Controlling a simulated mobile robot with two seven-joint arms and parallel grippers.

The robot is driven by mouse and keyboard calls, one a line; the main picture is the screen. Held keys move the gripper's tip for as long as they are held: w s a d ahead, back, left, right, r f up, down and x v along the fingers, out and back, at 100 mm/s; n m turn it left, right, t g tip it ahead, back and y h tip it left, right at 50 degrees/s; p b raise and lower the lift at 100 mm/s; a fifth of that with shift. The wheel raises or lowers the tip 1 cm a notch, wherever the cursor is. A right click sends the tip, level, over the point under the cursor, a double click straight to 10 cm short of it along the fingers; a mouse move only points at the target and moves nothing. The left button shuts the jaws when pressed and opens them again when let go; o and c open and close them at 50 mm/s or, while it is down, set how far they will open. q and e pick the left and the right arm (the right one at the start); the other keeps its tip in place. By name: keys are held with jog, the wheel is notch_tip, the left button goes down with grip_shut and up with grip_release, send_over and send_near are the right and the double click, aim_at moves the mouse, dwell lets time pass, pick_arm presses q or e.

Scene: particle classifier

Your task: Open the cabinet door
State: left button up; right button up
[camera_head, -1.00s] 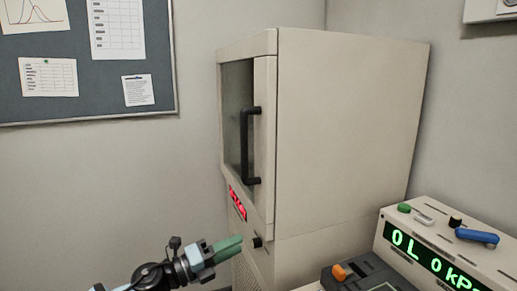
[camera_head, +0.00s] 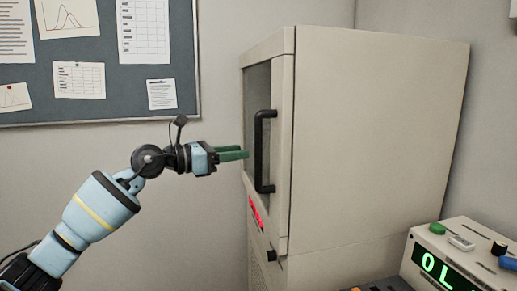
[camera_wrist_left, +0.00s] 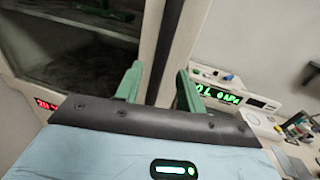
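The cream cabinet (camera_head: 375,140) stands at the centre right of the head view. Its door (camera_head: 284,165), with a dark glass pane (camera_head: 257,90), looks shut. A black vertical bar handle (camera_head: 259,150) is on the door. My left gripper (camera_head: 246,154) has green fingers pointing at the handle, their tips just left of it in the head view. In the left wrist view the two fingers (camera_wrist_left: 158,88) are apart, with a dark upright bar, seemingly the handle (camera_wrist_left: 162,55), between them. Contact cannot be told. My right gripper is not in view.
A red display (camera_head: 256,213) and a black knob (camera_head: 271,256) sit below the door pane. An instrument with a green readout (camera_head: 440,268) stands at the lower right. A pinboard (camera_head: 120,105) hangs on the left wall.

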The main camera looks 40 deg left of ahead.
pick_arm(q)
jog(key=p+x, duration=0.1)
jog(key=x, duration=0.5)
jog(key=shift+w+d+r, duration=0.15)
jog(key=shift+w+d, duration=0.05)
jog(key=shift+w, duration=0.15)
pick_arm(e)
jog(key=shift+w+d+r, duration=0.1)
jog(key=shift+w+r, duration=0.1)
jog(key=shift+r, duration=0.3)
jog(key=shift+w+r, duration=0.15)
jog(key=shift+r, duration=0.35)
pick_arm(q)
jog(key=c, duration=0.7)
grip_shut()
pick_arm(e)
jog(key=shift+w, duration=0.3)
